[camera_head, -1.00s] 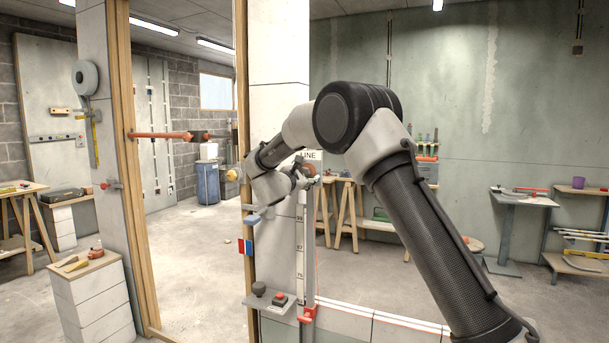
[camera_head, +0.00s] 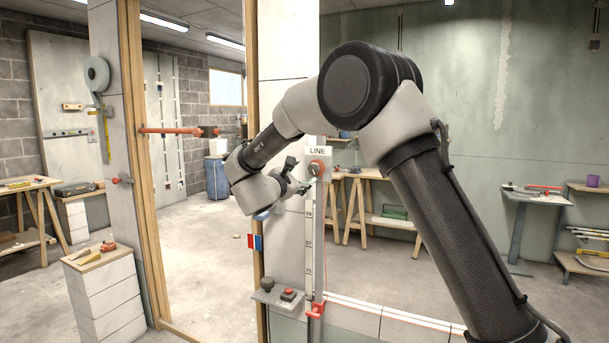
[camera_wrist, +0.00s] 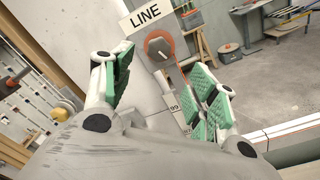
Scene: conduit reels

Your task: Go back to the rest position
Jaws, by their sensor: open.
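My gripper (camera_wrist: 163,88) is open in the wrist view, with green-padded fingers spread apart and nothing held between them. Beyond the fingers is a dark round knob (camera_wrist: 159,47) on an orange-red ring, under a white LINE sign (camera_wrist: 145,15). In the head view my gripper (camera_head: 305,184) is small, close to the orange knob (camera_head: 317,168) at the top of the marked vertical rail (camera_head: 309,225). I cannot tell from the head view whether it touches the knob; the wrist view shows the knob beyond the fingertips.
A small shelf (camera_head: 275,302) with a red button juts from the pillar below my arm. An orange bar (camera_head: 168,131) spans the doorway at left. A block stand (camera_head: 100,290) with tools is at lower left. Worktables stand at the back.

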